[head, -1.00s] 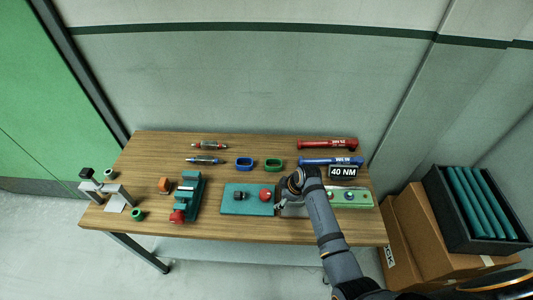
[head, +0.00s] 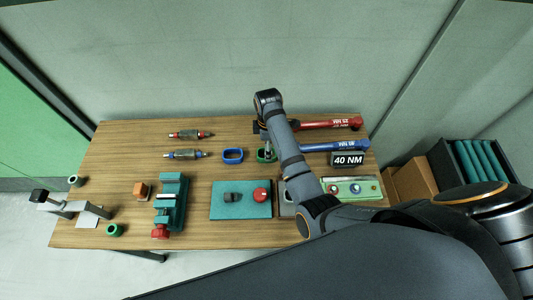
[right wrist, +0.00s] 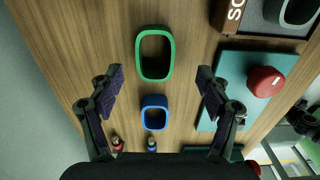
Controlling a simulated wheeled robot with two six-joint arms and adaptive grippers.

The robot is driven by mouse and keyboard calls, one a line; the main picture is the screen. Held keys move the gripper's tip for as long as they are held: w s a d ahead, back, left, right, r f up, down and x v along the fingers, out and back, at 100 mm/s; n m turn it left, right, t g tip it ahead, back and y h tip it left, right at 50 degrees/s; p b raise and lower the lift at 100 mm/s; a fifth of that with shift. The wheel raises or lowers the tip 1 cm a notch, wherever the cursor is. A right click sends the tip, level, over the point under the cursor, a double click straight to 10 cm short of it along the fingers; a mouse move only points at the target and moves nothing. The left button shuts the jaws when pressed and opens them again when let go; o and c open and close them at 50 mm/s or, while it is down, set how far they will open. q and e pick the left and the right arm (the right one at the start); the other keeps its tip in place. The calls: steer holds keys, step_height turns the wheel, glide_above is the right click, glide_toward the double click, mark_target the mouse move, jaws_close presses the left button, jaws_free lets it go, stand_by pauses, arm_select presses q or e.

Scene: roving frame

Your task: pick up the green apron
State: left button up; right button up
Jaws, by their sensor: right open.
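No cloth apron shows; the green piece between my fingers is an upright-walled oval ring (right wrist: 141,55), flat on the wooden table. In the head view this green ring (head: 261,156) is partly hidden by my right arm. My right gripper (right wrist: 160,75) is open and empty above the table, its fingers apart on either side of the ring in the picture, not touching it. In the head view the right gripper (head: 259,130) is near the back of the table, mostly covered by its own wrist. My left gripper is out of view.
A similar blue ring (right wrist: 154,99) lies close beside the green one. A teal mat (head: 222,207) with a red knob (head: 261,194), a blue wrench (head: 330,146), a red wrench (head: 328,124) and a teal vise (head: 172,197) stand around.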

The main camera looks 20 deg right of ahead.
steer(key=f, duration=0.1)
steer(key=f+p, duration=0.1)
steer(key=f, duration=0.1)
steer(key=shift+w, duration=0.4)
step_height(320, 180, down, 3)
steer(key=shift+f+p, duration=0.1)
steer(key=shift+p, duration=0.2)
steer(key=shift+f, duration=0.15)
steer(key=c, duration=1.2)
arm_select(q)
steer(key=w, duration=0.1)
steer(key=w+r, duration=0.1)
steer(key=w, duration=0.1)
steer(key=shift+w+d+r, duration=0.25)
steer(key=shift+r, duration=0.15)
arm_select(e)
steer(key=shift+c, duration=0.2)
